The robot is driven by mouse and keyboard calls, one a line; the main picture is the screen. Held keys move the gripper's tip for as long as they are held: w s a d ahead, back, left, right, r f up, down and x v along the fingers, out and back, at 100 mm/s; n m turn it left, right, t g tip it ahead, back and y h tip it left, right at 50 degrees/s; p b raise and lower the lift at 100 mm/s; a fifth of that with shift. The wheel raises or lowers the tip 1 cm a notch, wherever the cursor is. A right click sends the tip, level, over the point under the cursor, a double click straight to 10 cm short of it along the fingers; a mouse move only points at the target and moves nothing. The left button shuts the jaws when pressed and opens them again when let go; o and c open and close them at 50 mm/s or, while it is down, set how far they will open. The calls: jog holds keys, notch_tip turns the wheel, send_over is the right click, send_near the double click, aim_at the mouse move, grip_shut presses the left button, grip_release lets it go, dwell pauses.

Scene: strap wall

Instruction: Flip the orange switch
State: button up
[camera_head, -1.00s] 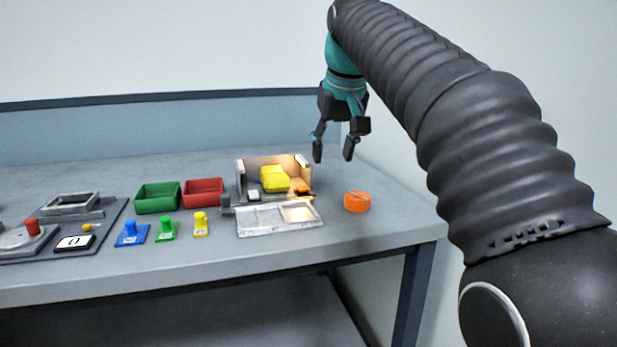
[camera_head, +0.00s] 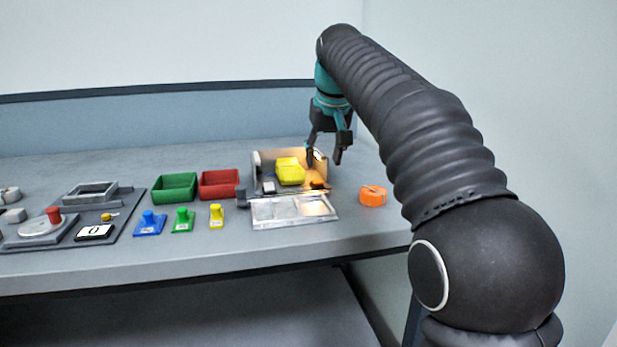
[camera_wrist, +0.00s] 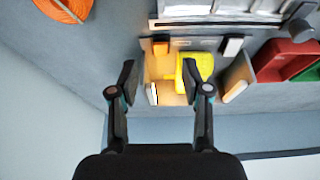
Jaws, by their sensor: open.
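The orange switch (camera_head: 318,185) is a small block at the right inside an open, lit box (camera_head: 260,161). In the wrist view the switch (camera_wrist: 160,47) shows ahead of the fingers, left of a yellow container (camera_wrist: 206,63). That yellow container (camera_head: 290,170) is also in the box in the head view. My gripper (camera_head: 324,157) hangs fingers down at the right back side of the box, apart from the switch. Whether the switch is up or down is too small to tell.
A clear lid or panel (camera_head: 280,223) lies in front of the box. A round orange object (camera_head: 373,196) sits to its right. Red (camera_head: 220,196) and green trays (camera_head: 158,194), and blue, green and yellow pieces, stand to the left. The table's front edge is near.

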aim_at(319, 185)
jog(key=x, duration=0.6)
jog(key=shift+w+a+f, duration=0.1)
jog(key=shift+f, duration=0.15)
grip_shut()
